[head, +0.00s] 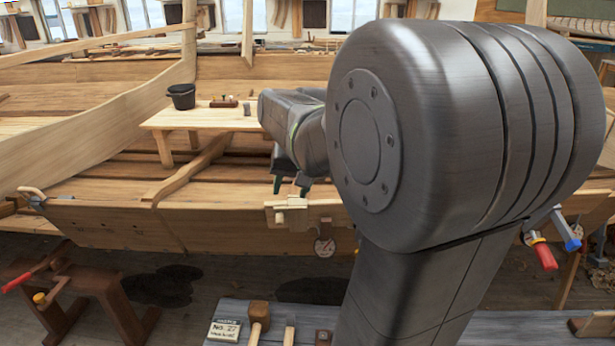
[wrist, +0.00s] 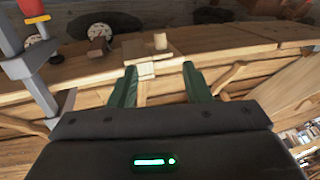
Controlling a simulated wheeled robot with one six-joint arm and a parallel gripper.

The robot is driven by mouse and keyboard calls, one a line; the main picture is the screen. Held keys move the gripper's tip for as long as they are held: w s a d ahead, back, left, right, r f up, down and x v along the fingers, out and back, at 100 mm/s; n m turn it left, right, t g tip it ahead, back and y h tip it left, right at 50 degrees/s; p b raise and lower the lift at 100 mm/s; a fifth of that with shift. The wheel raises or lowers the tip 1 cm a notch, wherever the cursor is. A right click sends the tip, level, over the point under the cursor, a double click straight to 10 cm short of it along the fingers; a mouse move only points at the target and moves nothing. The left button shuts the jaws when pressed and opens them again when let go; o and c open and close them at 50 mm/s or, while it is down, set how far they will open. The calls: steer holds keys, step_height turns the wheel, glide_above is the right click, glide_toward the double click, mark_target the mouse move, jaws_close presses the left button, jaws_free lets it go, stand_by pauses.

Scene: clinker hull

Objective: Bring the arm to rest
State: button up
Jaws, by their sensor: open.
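My arm fills the right half of the head view, its large dark joint hiding much of the hull behind it. My gripper (head: 291,184) hangs past that joint, over the edge of the wooden hull (head: 110,222). In the wrist view my gripper (wrist: 160,82) shows two green fingers held apart with nothing between them. Beyond the fingertips is a pale wooden block with a peg (wrist: 160,42) at the plank edge. The same block (head: 292,215) shows just below the gripper in the head view. I cannot tell how far apart the fingertips and block are.
A small wooden table (head: 205,118) inside the hull carries a black bucket (head: 182,97). A red-handled clamp (head: 543,252) is at the right; a clamp (wrist: 38,85) also stands left in the wrist view.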

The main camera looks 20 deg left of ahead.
mark_target(280, 218)
steer(key=x, duration=1.3)
steer(key=shift+a+f, duration=0.15)
steer(key=shift+f, duration=0.2)
steer(key=shift+r, duration=0.25)
steer(key=shift+f, duration=0.2)
steer(key=v, duration=1.4)
steer(key=x, duration=1.3)
steer(key=shift+w+a+f, duration=0.1)
steer(key=shift+w+f, duration=0.05)
steer(key=shift+f, duration=0.2)
steer(key=s+r+p, duration=0.2)
steer(key=r+p, duration=0.4)
steer(key=r, duration=0.3)
steer(key=s+d+r+p, duration=0.1)
steer(key=s+r+p, duration=0.1)
steer(key=r+p, duration=0.5)
steer(key=shift+v, duration=1.1)
